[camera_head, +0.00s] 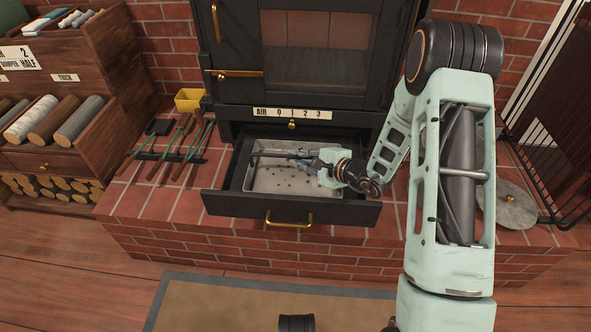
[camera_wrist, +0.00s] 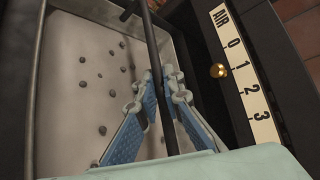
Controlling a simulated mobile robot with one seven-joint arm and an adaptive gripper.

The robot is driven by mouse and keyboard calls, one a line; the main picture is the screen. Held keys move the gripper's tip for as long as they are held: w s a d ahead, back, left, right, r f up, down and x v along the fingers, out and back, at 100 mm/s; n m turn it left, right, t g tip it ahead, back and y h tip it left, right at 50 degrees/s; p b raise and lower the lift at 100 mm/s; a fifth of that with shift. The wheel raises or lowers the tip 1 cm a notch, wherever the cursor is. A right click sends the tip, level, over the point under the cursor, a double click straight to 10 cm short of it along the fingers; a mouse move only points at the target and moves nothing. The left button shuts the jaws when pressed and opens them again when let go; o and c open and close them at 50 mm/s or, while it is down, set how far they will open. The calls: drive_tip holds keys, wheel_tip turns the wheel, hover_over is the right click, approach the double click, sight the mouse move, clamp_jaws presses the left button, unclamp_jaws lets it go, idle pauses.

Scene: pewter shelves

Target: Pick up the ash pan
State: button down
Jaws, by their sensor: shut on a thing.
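The ash pan (camera_head: 292,187) is a shallow grey metal tray with dark bits of ash in it. It sits inside the open black drawer (camera_head: 235,205) under the stove. A dark bar-shaped handle (camera_head: 270,154) runs across above the pan. My gripper (camera_head: 309,162) reaches in from the right, low over the pan. In the wrist view, my gripper (camera_wrist: 160,84) has its blue-padded fingers on both sides of the dark bar (camera_wrist: 152,40), closed on it. The ash pan (camera_wrist: 75,85) shows below and left of the fingers there. My wrist hides part of the pan's right side in the head view.
The black stove (camera_head: 310,70) stands above, with an air scale (camera_head: 292,114) close over the drawer. Fire tools (camera_head: 176,150) and a yellow box (camera_head: 190,99) lie left on the brick hearth. A round metal disc (camera_head: 508,205) and a dark fire screen (camera_head: 552,150) are right.

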drive_tip(key=shift+r, duration=0.2)
drive_tip(key=shift+r+p, duration=0.4)
drive_tip(key=shift+r, duration=0.2)
drive_tip(key=s+d, duration=0.2)
drive_tip(key=d, duration=0.1)
drive_tip(key=shift+s+p, duration=0.35)
drive_tip(key=shift+p, duration=0.05)
wheel_tip(320, 180, up, 14)
drive_tip(key=p, duration=0.3)
drive_tip(key=shift+f+p, duration=0.2)
drive_tip(key=shift+p, duration=0.15)
